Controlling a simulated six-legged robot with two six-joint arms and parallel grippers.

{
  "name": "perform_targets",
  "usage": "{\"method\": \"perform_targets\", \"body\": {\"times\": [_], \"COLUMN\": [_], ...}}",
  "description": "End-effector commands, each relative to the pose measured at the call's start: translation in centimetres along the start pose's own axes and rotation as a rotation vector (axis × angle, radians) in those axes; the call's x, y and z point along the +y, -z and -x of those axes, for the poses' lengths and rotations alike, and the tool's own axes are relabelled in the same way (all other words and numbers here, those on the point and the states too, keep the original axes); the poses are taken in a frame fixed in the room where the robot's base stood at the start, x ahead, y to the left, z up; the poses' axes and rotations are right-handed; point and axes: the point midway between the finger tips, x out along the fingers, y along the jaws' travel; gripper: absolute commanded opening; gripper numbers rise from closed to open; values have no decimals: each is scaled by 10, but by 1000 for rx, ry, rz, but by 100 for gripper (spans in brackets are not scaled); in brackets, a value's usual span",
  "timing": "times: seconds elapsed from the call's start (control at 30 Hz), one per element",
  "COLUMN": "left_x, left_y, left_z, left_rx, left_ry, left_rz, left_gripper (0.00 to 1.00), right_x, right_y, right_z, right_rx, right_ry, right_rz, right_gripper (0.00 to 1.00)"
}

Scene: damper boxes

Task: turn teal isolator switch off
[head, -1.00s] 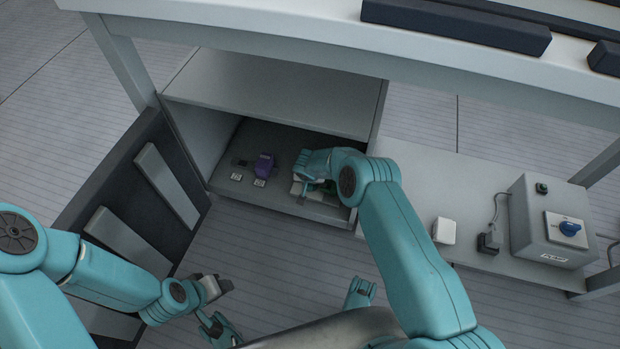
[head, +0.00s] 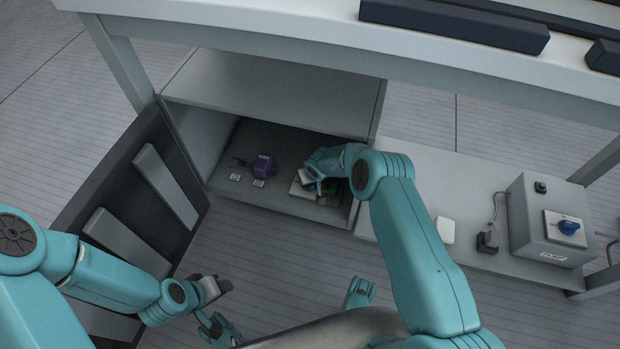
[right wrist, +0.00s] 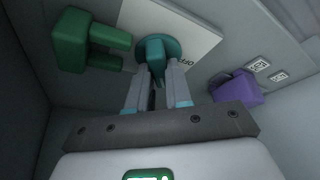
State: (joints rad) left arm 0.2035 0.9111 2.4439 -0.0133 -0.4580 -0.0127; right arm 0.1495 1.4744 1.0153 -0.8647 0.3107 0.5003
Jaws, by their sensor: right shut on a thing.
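The teal isolator switch (right wrist: 155,50) is a round teal dial with a raised handle on a white plate (right wrist: 190,22), seen in the right wrist view. Lettering that looks like "OFF" is on the plate to the right of the dial. My right gripper (right wrist: 155,72) is shut on the switch handle. In the head view my right gripper (head: 315,175) is inside the low open cabinet (head: 270,85), and its wrist hides most of the switch. My left gripper (head: 215,287) hangs outside the cabinet at lower left, away from it; its jaw opening is unclear.
A green two-pronged part (right wrist: 85,42) is beside the switch. A purple part (head: 263,165) with two small labels is farther left in the cabinet. The cabinet's side wall and top are close around my right arm. A grey box with a blue knob (head: 569,227) stands at right.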

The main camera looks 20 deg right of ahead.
Motion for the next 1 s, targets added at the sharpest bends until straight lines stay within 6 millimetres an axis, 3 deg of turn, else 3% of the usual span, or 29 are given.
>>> {"method": "perform_targets", "body": {"times": [0.23,0.27,0.33,0.73,1.0], "left_x": [0,0,0,0,0], "left_y": [0,0,0,0,0], "left_z": [0,0,0,0,0], "left_rx": [0,0,0,0,0], "left_ry": [0,0,0,0,0], "left_rz": [0,0,0,0,0], "left_gripper": [40,40,40,40,40], "right_x": [0,0,0,-1,-2], "right_y": [2,2,2,1,1], "right_z": [0,0,0,0,0], "right_rx": [7,7,6,1,0], "right_ry": [1,0,0,-8,-77], "right_rz": [0,0,0,-17,-184], "right_gripper": [0,22,45,45,45]}}
